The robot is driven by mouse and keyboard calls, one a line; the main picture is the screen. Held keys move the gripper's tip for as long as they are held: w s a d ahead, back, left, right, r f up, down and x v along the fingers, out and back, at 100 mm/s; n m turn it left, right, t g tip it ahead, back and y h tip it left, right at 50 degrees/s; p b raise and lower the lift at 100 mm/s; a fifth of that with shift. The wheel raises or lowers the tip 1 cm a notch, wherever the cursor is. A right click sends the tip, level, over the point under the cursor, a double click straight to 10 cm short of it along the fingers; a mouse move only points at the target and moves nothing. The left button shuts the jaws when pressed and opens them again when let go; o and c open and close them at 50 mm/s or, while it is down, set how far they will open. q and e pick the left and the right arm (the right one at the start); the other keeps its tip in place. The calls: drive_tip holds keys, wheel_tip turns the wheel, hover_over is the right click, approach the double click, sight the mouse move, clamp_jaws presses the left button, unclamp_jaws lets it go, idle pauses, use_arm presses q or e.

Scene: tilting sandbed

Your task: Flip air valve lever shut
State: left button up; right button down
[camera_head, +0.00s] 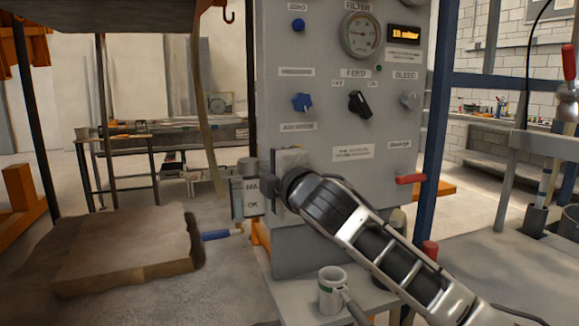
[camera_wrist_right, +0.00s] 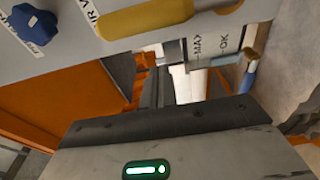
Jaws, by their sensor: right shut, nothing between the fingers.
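The yellow air valve lever (camera_wrist_right: 158,18) shows in the right wrist view. It lies nearly level across the grey panel, below a partly covered label ending in "IR V". My right gripper's dark fingers (camera_wrist_right: 165,78) are together and empty, just below the lever in that picture. I cannot tell whether they touch it. In the head view my right gripper (camera_head: 288,164) is in front of the lower left of the panel (camera_head: 335,190), and the yellow lever is hidden behind it. My left gripper is not in view.
A gauge box marked MAX and OK (camera_head: 246,197) is close left of my gripper. A blue handle (camera_head: 220,235) is below it. A red handle (camera_head: 410,179) and several knobs are on the panel. A mug (camera_head: 331,290) stands below. A sand block (camera_head: 125,255) lies left.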

use_arm(q)
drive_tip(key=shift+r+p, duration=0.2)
drive_tip(key=shift+p, duration=0.1)
use_arm(e)
drive_tip(key=d, duration=0.2)
drive_tip(key=w+d, duration=0.1)
drive_tip(key=shift+d, duration=0.4)
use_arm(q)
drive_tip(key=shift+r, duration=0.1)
use_arm(e)
drive_tip(key=shift+d+r, duration=0.1)
drive_tip(key=shift+d, duration=0.05)
